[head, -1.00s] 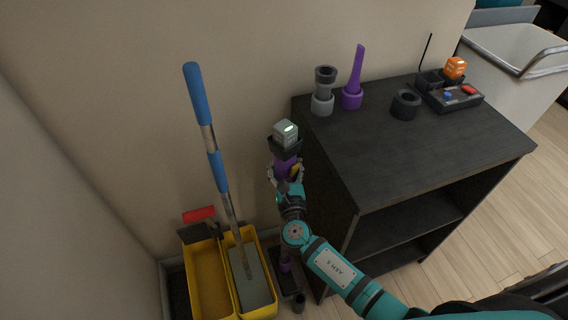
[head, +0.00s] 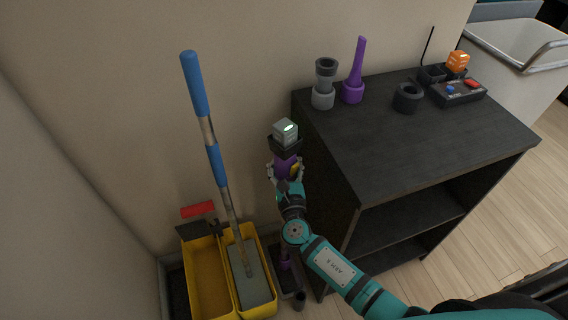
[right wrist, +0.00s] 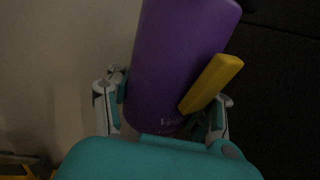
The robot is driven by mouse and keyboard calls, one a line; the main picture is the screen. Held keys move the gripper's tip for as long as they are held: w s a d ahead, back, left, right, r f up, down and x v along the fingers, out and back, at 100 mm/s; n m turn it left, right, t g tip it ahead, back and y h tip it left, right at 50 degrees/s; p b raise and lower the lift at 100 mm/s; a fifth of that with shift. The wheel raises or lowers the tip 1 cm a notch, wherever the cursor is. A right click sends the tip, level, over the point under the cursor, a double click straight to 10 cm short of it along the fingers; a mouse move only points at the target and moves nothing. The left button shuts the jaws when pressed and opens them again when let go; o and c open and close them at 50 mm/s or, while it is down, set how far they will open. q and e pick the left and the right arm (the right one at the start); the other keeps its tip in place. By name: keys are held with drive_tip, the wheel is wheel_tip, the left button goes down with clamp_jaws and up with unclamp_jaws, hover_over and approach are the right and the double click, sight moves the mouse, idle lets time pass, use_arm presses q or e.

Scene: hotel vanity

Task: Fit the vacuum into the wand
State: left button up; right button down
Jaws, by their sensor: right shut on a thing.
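The vacuum (head: 286,161) is a purple upright body with a dark collar and a grey block with a green light on top. It stands against the left side of the dark cabinet. My right gripper (head: 285,176) is shut around its purple body. In the right wrist view the fingers lie on both sides of the purple cylinder (right wrist: 180,60), beside a yellow part (right wrist: 212,82). Below, a purple piece that looks like the wand (head: 285,262) shows near the floor, mostly hidden by my arm. Whether vacuum and wand touch is hidden. My left gripper is out of view.
A yellow mop bucket (head: 207,278) with a blue-handled mop (head: 216,165) stands close on the left. The cabinet (head: 415,140) on the right carries a grey nozzle (head: 323,85), a purple nozzle (head: 356,75), a black ring (head: 408,98) and a charger box (head: 460,92).

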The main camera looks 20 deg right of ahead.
drive_tip(key=shift+s+f+b, duration=0.25)
drive_tip(key=shift+f+b, duration=0.1)
drive_tip(key=shift+f, duration=0.2)
idle(0.6)
drive_tip(key=c, duration=1.1)
unclamp_jaws()
drive_tip(key=shift+c, duration=0.2)
drive_tip(key=o, duration=0.4)
drive_tip(key=shift+w+f, duration=0.1)
drive_tip(key=shift+w, duration=0.1)
drive_tip(key=o, duration=0.3)
drive_tip(key=shift+o, duration=0.2)
drive_tip(key=shift+r, duration=0.25)
drive_tip(key=shift+s+f, duration=0.1)
drive_tip(key=shift+f, duration=0.05)
drive_tip(key=s+a, duration=0.2)
drive_tip(key=s, duration=0.9)
drive_tip(key=shift+s, duration=0.4)
